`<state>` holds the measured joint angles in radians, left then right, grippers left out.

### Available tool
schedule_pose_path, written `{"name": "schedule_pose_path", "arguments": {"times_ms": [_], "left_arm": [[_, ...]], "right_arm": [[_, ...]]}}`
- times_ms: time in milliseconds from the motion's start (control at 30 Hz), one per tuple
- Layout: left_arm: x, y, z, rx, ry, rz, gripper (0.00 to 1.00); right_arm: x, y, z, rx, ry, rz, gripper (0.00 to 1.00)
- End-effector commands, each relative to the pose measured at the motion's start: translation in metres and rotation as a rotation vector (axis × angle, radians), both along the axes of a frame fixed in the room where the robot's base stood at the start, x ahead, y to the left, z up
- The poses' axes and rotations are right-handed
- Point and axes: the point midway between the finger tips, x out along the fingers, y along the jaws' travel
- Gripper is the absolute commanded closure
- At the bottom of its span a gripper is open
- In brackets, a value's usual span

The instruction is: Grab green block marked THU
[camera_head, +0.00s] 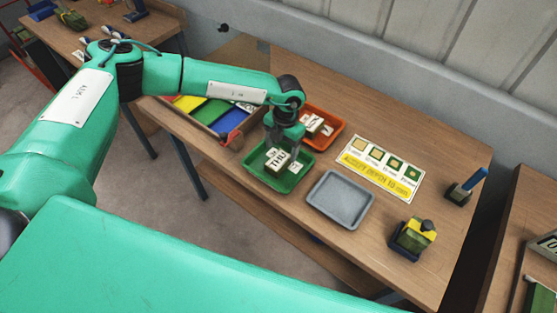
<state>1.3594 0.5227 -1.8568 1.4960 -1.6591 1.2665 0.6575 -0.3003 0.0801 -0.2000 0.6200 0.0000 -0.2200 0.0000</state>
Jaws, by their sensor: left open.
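The block marked THU (278,161) sits in a green tray (262,178) near the middle of the table, with its white lettered label showing. Other white labelled faces show beside it in the same tray. My left gripper (284,146) reaches in from the left and points down over the back part of the green tray, right by the block. It is open. Its fingertips are small and partly merge with the tray and block, so I cannot tell whether the block is between them. My right gripper is not in view.
An orange tray (336,135) with labelled blocks stands behind. An empty grey tray (340,200) stands to the right. A coloured sectioned box (215,113) lies at the left under my arm. An instruction card (382,168), a yellow-topped device (414,236) and a blue-handled tool (467,188) are farther right.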

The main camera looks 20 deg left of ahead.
Motion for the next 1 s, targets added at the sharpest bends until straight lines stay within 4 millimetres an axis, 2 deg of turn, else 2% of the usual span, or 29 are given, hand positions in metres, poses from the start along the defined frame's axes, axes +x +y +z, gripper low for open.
{"name": "schedule_pose_path", "arguments": {"times_ms": [167, 333, 500, 733, 767, 1000], "left_arm": [[-0.005, 0.002, -0.010, 0.001, 0.004, 0.001, 0.29], [-0.012, 0.005, -0.029, 0.001, 0.003, 0.001, 0.29], [-0.013, 0.006, -0.049, -0.001, 0.000, 0.002, 0.29], [-0.012, 0.006, -0.052, -0.001, -0.001, 0.001, 0.29], [-0.012, 0.006, -0.052, -0.001, -0.001, 0.001, 0.31], [-0.013, 0.006, -0.052, -0.001, 0.000, 0.001, 0.78]], "right_arm": [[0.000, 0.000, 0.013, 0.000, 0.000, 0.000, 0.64], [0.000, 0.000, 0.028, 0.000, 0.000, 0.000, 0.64], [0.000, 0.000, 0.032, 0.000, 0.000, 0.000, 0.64], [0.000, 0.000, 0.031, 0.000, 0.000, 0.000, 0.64], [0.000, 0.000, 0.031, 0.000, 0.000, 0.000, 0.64], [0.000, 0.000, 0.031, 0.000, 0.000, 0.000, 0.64]]}}
